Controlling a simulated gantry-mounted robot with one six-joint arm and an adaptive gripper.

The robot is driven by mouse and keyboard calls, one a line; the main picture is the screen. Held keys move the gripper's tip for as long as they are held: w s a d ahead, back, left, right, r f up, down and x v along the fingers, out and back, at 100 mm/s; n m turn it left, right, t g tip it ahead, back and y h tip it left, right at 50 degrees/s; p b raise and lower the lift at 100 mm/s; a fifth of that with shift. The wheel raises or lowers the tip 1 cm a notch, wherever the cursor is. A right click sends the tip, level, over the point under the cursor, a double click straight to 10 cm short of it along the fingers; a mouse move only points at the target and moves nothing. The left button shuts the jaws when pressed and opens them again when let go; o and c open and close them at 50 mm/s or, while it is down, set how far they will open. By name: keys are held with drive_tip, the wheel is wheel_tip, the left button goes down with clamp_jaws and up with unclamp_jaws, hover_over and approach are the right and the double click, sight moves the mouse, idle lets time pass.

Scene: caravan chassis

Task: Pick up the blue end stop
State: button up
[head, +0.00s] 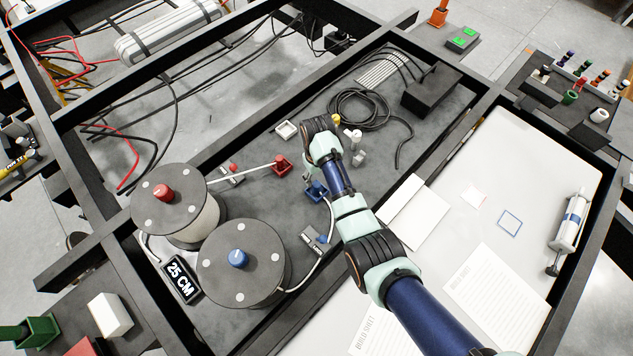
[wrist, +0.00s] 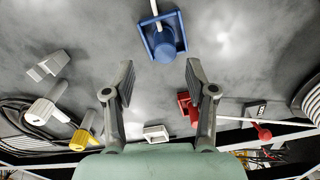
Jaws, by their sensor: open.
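The blue end stop (wrist: 165,38) is a square blue frame with a blue knob in the wrist view, where a white cable meets it at the top. It lies on the grey bench, just beyond and between my open fingertips, not touching them. It also shows in the head view (head: 316,192), beside my forearm and partly covered by it. My gripper (wrist: 158,74) is open and empty.
A red end stop (head: 281,164) lies left of my wrist, on a white cable. A grey block with a blue knob (head: 313,238) and two large spools (head: 240,280) stand nearby. White and yellow pegs (head: 354,138) and a black cable coil (head: 360,108) lie beyond my wrist.

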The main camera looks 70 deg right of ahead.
sight(317, 184)
drive_tip(key=f, duration=0.1)
drive_tip(key=f+b, duration=0.1)
drive_tip(key=f, duration=0.2)
drive_tip(key=shift+a+f, duration=0.4)
clamp_jaws()
drive_tip(key=shift+r, duration=0.1)
wheel_tip(317, 184, up, 20)
drive_tip(key=p, duration=0.7)
